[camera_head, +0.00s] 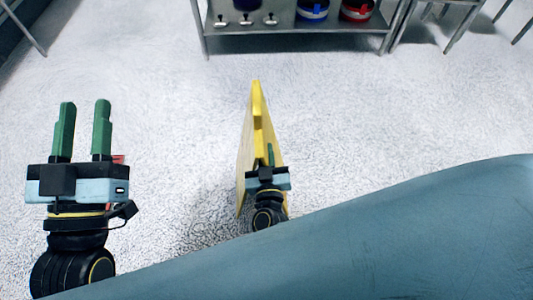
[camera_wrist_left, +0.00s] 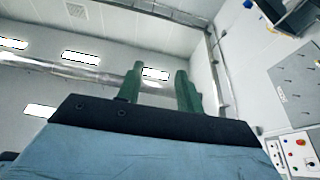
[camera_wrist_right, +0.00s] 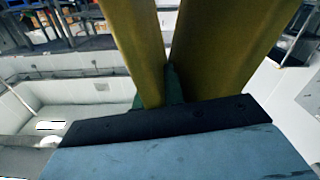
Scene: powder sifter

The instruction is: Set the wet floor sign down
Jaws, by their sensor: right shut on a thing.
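The yellow wet floor sign (camera_head: 257,120) is in the middle of the head view, seen from above with its narrow edge up. My right gripper (camera_head: 268,165) is shut on it, with green fingers at its near side. In the right wrist view the yellow panels of the sign (camera_wrist_right: 215,45) rise between and past the fingers of my right gripper (camera_wrist_right: 172,85). Whether the sign's feet touch the floor cannot be told. My left gripper (camera_head: 82,130) is open and empty at the left; it also shows open in the left wrist view (camera_wrist_left: 160,85).
A metal shelf (camera_head: 290,42) with blue and red containers stands at the top of the head view. A metal table (camera_head: 465,15) stands at the top right. The pale speckled floor (camera_head: 380,110) around the sign is clear.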

